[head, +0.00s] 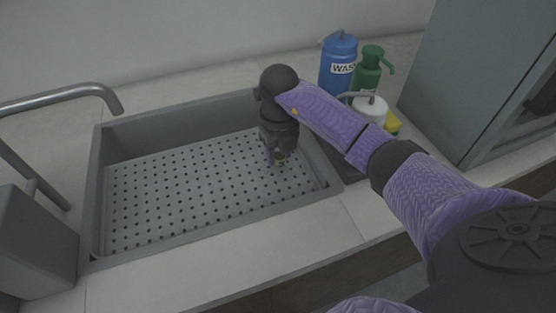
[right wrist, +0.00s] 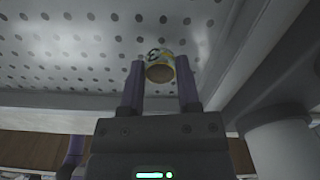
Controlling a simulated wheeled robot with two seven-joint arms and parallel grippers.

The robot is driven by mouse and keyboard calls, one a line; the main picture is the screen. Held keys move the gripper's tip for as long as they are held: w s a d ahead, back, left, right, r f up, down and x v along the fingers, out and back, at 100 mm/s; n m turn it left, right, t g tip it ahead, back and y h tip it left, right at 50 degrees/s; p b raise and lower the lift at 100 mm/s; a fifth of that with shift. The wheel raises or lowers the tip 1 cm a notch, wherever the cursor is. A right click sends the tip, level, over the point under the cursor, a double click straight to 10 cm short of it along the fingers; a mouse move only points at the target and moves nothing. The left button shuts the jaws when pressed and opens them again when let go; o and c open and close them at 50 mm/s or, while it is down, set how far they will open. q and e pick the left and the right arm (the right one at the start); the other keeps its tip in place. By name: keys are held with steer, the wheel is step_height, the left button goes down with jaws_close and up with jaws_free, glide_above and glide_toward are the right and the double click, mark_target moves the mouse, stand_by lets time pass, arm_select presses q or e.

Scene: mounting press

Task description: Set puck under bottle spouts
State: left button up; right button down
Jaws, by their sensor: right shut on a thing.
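My right gripper (head: 279,160) hangs pointing down over the right part of the sink. In the right wrist view, the two fingers of my right gripper (right wrist: 160,85) are shut on a small round puck (right wrist: 160,73). The puck has a brown face and a yellowish side with dark marks. A blue bottle (head: 339,62) with a "WAS…" label, a green bottle (head: 368,70) and a white bottle (head: 370,107) with a bent spout stand right of the sink, behind my right arm. My left gripper is not in view.
The grey sink (head: 100,190) has a perforated floor (head: 180,195), which is bare. A faucet (head: 70,97) and a grey box (head: 38,245) are at the left. A yellow item (head: 393,122) sits by the bottles. A grey cabinet (head: 470,80) stands at the right.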

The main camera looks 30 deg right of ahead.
steer(key=shift+f, duration=0.95)
steer(key=shift+r, duration=0.15)
steer(key=c, duration=0.8)
jaws_free()
steer(key=shift+f, duration=0.2)
steer(key=o, duration=0.5)
steer(key=shift+r, duration=0.1)
